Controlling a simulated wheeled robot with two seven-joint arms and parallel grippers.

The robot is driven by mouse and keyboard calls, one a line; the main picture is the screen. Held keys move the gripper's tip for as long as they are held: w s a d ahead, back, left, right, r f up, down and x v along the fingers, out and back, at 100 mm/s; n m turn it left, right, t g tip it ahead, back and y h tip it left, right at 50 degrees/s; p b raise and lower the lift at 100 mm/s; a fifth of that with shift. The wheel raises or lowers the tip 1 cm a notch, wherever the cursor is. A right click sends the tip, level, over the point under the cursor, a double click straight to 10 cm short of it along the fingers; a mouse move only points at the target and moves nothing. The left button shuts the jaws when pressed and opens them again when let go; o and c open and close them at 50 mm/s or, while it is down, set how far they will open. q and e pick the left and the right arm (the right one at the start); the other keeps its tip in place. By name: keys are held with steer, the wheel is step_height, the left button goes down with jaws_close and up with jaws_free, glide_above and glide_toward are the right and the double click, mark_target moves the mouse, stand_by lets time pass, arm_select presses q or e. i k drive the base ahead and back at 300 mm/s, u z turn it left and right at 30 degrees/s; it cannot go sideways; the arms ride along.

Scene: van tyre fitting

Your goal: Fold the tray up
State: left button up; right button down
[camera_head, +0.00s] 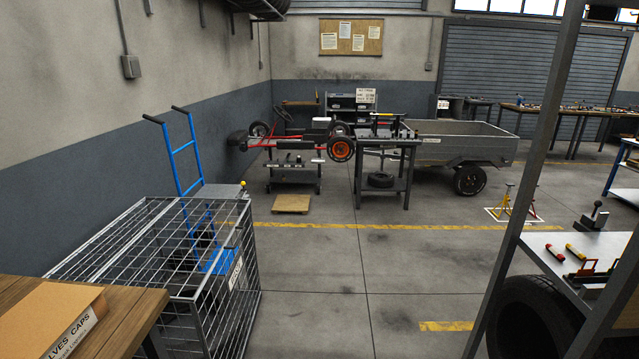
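Neither of my grippers is in view. No thing here is plainly a folding tray, and I cannot tell which one the task means. A flat light-grey surface (548,240) at the right, behind a dark post, bears red and yellow handled tools and a dark device with a lever. I cannot tell whether it folds. A tyre (528,318) sits below it.
A wire cage (150,238) stands at the left, with a blue hand truck (183,150) behind it. A wooden table (128,325) with a cardboard box (45,315) is at the lower left. A trailer (460,145) and workbench (385,140) stand farther back. The middle floor (360,270) is clear.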

mark_target(210, 190)
steer(key=i, duration=6.2)
steer(key=u, duration=3.6)
